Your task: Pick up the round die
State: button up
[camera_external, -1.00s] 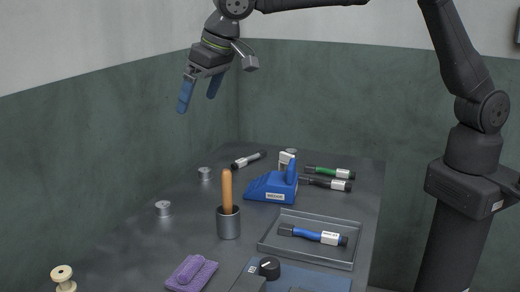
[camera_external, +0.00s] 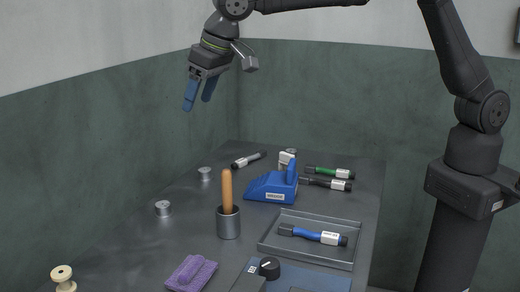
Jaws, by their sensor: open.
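My gripper (camera_external: 197,104) hangs high above the far left part of the table, with its two blue fingers apart and nothing between them. Several small round grey metal pieces stand on the table.
A grey cup with a wooden handle (camera_external: 227,187) stands mid-table. A blue tool (camera_external: 268,187) is behind it. A grey tray (camera_external: 269,243) holds a blue marker (camera_external: 312,235). More markers lie at the back. A purple eraser (camera_external: 191,273) and pale spool (camera_external: 63,278) are in front.

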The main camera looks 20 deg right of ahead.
jog(key=w+a+f+n+g+y, duration=0.1)
jog(key=w+f+n+g, duration=0.1)
jog(key=w+f+n, duration=0.3)
jog(key=w+a+f+n+g, duration=0.1)
jog(key=w+f+n, duration=0.25)
jog(key=f, duration=0.45)
send_near(164, 204)
jog(key=x, duration=0.2)
jog(key=shift+s+d+f, duration=0.1)
jog(key=shift+s+f, duration=0.1)
jog(key=shift+f, duration=0.25)
jog(key=shift+a+x, duration=0.1)
jog(key=shift+x, duration=1.5)
jog(key=shift+a+x, duration=0.15)
jog(key=shift+x, duration=1.5)
jog(key=shift+w+r, duration=0.1)
jog(key=shift+w, duration=0.05)
jog(key=c, duration=1)
jog(key=shift+c, duration=1.3)
jog(key=shift+r, duration=0.15)
